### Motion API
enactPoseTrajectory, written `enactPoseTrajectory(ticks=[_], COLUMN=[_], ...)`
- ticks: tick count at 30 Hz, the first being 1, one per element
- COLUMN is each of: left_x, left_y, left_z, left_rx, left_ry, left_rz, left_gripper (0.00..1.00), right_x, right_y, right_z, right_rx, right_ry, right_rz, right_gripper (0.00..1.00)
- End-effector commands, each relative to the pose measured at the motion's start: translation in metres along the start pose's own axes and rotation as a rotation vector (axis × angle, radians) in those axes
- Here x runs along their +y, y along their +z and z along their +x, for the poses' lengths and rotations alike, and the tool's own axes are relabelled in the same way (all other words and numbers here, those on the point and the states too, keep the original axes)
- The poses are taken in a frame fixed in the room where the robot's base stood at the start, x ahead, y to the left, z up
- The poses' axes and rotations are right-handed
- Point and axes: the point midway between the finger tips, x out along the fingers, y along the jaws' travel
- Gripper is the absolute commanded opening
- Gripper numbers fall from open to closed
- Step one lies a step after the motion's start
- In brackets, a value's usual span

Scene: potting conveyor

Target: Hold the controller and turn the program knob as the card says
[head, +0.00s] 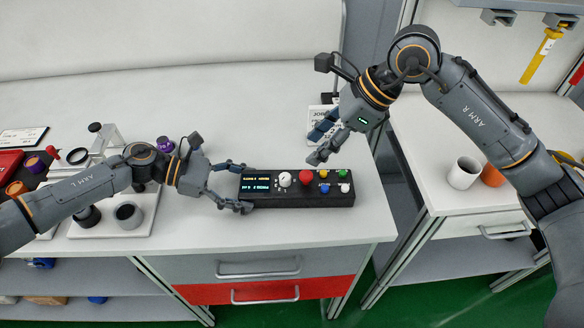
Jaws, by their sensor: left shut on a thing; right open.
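The controller (295,200) is a black box lying on the white bench near its front edge. Its top has a small display (256,183) at the left, a white knob (285,179), a red button (306,176) and several small coloured buttons. My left gripper (246,187) is shut on the controller's left end. My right gripper (319,146) is open and empty, above and behind the controller, over the red button's side. A white card (322,114) stands behind the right gripper, which covers most of it; only a piece of its heading shows.
At the left stand a white-based fixture (112,217) with dark cups and a purple knob (165,144). A white cup (463,173) and an orange cup (493,174) stand on the right-hand bench. A gap separates the two benches. Bare bench lies behind the controller.

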Motion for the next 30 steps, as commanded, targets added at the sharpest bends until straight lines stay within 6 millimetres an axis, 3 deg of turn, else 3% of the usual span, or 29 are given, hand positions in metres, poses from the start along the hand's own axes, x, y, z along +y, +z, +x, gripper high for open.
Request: enactPoseTrajectory(ticks=[6, 14, 30], left_x=[0.001, 0.001, 0.001], left_y=[-0.001, -0.001, -0.001], left_z=[0.000, 0.000, 0.000], left_rx=[0.001, 0.001, 0.001], left_ry=[0.002, 0.002, 0.002], left_rz=[-0.001, -0.001, -0.001], left_gripper=[0.52, 0.52, 0.52], right_x=[-0.012, -0.013, 0.003], right_y=[0.021, 0.025, 0.008], right_z=[-0.008, -0.007, 0.086], right_rx=[0.116, 0.161, 0.158], right_ry=[0.129, 0.188, 0.188], right_rz=[-0.200, -0.279, -0.278], right_gripper=[0.45, 0.45, 0.45])
